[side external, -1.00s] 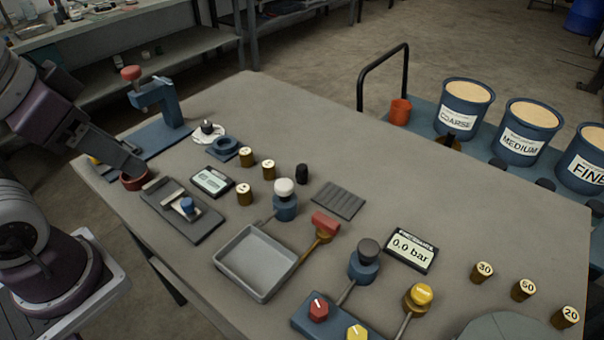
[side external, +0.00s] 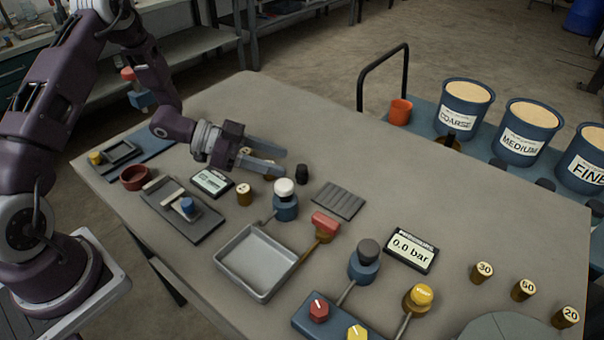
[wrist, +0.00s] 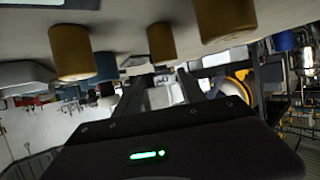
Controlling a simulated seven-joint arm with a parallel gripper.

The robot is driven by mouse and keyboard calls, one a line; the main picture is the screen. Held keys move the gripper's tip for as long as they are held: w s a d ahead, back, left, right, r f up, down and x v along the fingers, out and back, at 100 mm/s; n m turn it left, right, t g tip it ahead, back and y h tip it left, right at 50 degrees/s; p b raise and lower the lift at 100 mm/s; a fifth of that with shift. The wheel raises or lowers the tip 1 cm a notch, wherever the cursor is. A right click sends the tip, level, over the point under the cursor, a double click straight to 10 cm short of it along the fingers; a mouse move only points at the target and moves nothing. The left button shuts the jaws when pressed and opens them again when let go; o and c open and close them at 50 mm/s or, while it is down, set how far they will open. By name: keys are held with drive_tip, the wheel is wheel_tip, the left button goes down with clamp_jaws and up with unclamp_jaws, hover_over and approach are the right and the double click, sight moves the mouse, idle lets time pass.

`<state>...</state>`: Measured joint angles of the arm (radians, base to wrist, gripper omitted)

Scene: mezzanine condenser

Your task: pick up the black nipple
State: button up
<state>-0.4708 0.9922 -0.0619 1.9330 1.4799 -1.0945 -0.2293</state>
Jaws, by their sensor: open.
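The black nipple (side external: 302,173) is a small dark upright cylinder on the grey table, right of the brass weights and behind the white-topped valve (side external: 285,199). My gripper (side external: 287,163) is open and empty, stretched low over the table from the left. Its fingers point right, with the tips just left of the nipple and apart from it in the side view. The wrist view shows the fingers (wrist: 160,92) reaching away from the camera; I cannot make out the nipple there clearly.
A brass weight (side external: 244,194) stands in front of my gripper; others are partly hidden by it. They look large in the wrist view (wrist: 70,52). A grey tray (side external: 257,263), red-handled valve (side external: 323,226) and ribbed dark mat (side external: 338,200) lie nearby. Table behind the nipple is clear.

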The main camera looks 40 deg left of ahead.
sight(298, 167)
drive_tip(key=x, duration=0.6)
drive_tip(key=shift+w+d, duration=0.25)
drive_tip(key=shift+w, duration=0.1)
drive_tip(key=shift+f, duration=0.1)
clamp_jaws()
